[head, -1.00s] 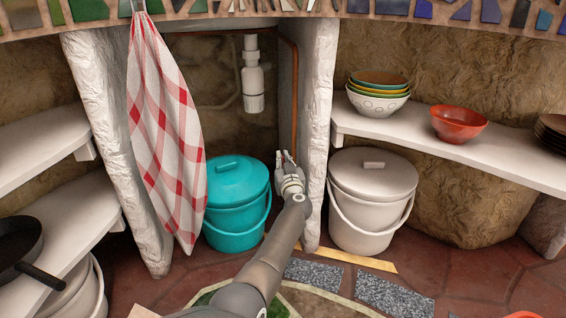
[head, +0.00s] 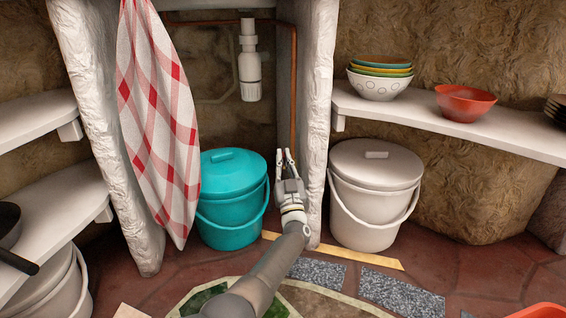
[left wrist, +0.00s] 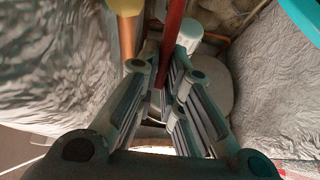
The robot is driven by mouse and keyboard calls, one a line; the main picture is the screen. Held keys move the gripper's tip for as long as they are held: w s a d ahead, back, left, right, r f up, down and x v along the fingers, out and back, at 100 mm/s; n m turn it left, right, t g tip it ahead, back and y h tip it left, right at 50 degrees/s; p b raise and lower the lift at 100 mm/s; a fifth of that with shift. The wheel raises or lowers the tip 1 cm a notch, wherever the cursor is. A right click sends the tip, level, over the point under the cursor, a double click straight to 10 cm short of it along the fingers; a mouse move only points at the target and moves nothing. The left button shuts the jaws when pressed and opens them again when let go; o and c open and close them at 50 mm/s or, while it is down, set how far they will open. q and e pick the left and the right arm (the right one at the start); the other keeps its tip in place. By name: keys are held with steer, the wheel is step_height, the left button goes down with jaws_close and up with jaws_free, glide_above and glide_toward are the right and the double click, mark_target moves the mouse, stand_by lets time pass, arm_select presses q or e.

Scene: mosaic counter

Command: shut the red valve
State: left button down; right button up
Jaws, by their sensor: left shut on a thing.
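The red valve's handle (left wrist: 173,35) shows in the left wrist view as a narrow red bar running down between my fingers. My left gripper (left wrist: 164,78) is shut on this bar. In the head view my left gripper (head: 286,158) is inside the open bay under the counter, in front of the copper pipe (head: 294,90) and beside the right white pillar. The valve cannot be made out in the head view, where the gripper covers that spot. My right gripper is in neither view.
A teal lidded bucket (head: 232,190) stands close to the left of the gripper. A rough white pillar (head: 320,110) and a pale bucket (head: 372,190) are to its right. A checked cloth (head: 160,120) hangs at left. A white drain trap (head: 249,70) hangs behind.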

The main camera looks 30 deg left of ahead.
arm_select(q)
steer(key=shift+s+d+f+t, duration=0.15)
steer(key=shift+d+f+t, duration=0.05)
steer(key=shift+f+t, duration=0.1)
stand_by(0.4)
steer(key=c, duration=1.8)
jaws_free()
steer(key=shift+y, duration=0.3)
steer(key=shift+c, duration=0.2)
steer(key=v, duration=0.7)
steer(key=shift+s, duration=0.2)
steer(key=shift+d+f, duration=0.1)
steer(key=shift+d, duration=0.05)
